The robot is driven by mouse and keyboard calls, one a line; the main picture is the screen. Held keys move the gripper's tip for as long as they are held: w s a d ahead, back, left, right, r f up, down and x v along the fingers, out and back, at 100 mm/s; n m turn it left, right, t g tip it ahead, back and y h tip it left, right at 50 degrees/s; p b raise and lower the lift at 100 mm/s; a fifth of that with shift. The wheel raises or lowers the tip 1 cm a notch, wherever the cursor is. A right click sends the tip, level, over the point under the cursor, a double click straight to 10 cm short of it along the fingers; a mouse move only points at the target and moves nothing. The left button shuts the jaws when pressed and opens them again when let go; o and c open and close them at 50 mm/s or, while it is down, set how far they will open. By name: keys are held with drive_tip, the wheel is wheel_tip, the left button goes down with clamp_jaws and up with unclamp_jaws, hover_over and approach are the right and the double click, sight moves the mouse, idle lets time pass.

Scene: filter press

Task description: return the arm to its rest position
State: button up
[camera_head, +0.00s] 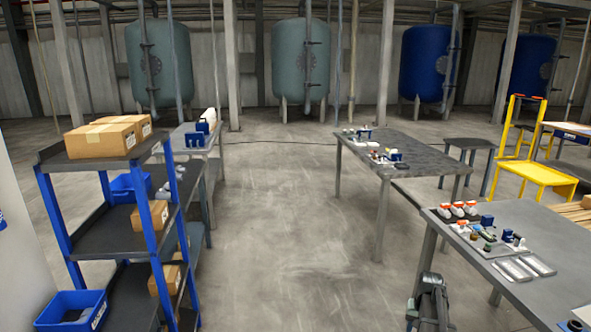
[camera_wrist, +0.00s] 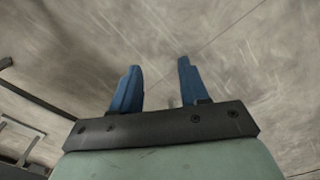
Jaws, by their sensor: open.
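My gripper (camera_wrist: 158,82) shows in the wrist view with two blue fingers apart and nothing between them. Behind the fingers is bare grey concrete floor. In the head view a dark part of my arm (camera_head: 430,302) stands at the bottom right, beside the left edge of the near right table. The gripper's fingers cannot be made out in the head view.
A near right table (camera_head: 560,265) holds small parts and trays. A middle table (camera_head: 410,150) stands farther back. A blue-posted shelf rack (camera_head: 100,235) with cardboard boxes is at left. A yellow cart (camera_head: 540,172) stands at right. The floor (camera_head: 285,235) between is clear.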

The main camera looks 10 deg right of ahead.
drive_tip(key=s+a+f+n, duration=0.2)
drive_tip(key=s+a+f, duration=0.1)
drive_tip(key=a, duration=0.8)
drive_tip(key=s+a+f+n, duration=0.2)
drive_tip(key=s+a, duration=0.1)
drive_tip(key=a, duration=0.8)
drive_tip(key=s+a+f+n, duration=0.3)
drive_tip(key=a, duration=0.8)
drive_tip(key=s+f+g, duration=0.3)
drive_tip(key=s+f, duration=0.7)
drive_tip(key=s, duration=0.4)
drive_tip(key=s+f+g, duration=0.3)
drive_tip(key=s+f, duration=0.7)
drive_tip(key=s, duration=0.5)
drive_tip(key=shift+s+d+f+g, duration=0.15)
drive_tip(key=shift+d+f+g, duration=0.05)
drive_tip(key=shift+f+g, duration=0.2)
